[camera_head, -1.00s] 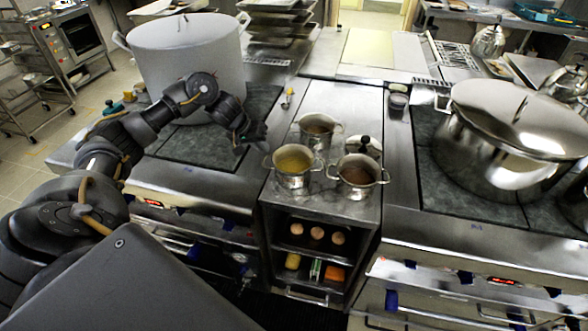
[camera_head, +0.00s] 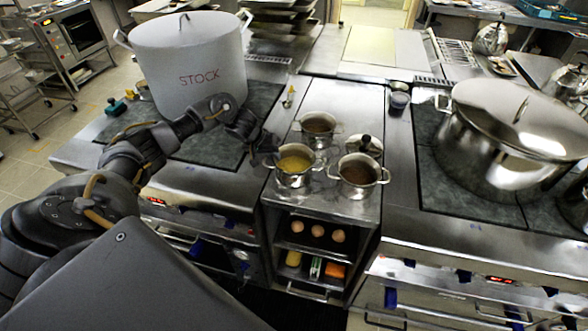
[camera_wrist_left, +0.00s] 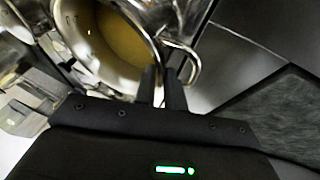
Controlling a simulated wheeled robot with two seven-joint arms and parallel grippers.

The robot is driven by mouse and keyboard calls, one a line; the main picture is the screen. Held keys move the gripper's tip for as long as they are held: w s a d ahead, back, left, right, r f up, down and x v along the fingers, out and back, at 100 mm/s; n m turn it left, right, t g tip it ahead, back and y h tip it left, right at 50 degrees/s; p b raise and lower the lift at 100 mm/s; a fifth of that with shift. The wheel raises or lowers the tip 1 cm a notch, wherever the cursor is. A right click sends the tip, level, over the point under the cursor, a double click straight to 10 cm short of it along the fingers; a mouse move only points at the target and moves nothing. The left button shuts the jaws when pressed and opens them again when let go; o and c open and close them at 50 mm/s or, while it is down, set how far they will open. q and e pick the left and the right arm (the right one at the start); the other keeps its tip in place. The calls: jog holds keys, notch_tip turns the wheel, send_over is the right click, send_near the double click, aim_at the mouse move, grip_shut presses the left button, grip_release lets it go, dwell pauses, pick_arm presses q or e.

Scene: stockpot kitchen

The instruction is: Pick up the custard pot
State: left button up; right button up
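The custard pot (camera_head: 294,180) is a small steel two-handled pot with yellow contents. It stands upright at the front left of the steel counter between the stoves. My left gripper (camera_head: 268,155) is at its left handle. In the left wrist view, the two dark fingertips (camera_wrist_left: 162,78) are close together with a narrow gap, beside the wall of the custard pot (camera_wrist_left: 75,40) and overlapping its wire handle (camera_wrist_left: 192,68). Whether they clamp the handle I cannot tell. My right gripper is not in view.
A pot with brown contents (camera_head: 359,187) stands close at the right, another pot (camera_head: 319,142) behind. A large pot marked STOCK (camera_head: 190,90) is on the left stove, a lidded steel pot (camera_head: 500,165) on the right stove. Eggs (camera_head: 318,230) sit on the shelf below.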

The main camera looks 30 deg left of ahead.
pick_arm(q)
jog(key=shift+c, duration=1.1)
grip_shut()
jog(key=shift+w+r, duration=0.1)
jog(key=shift+w, duration=0.1)
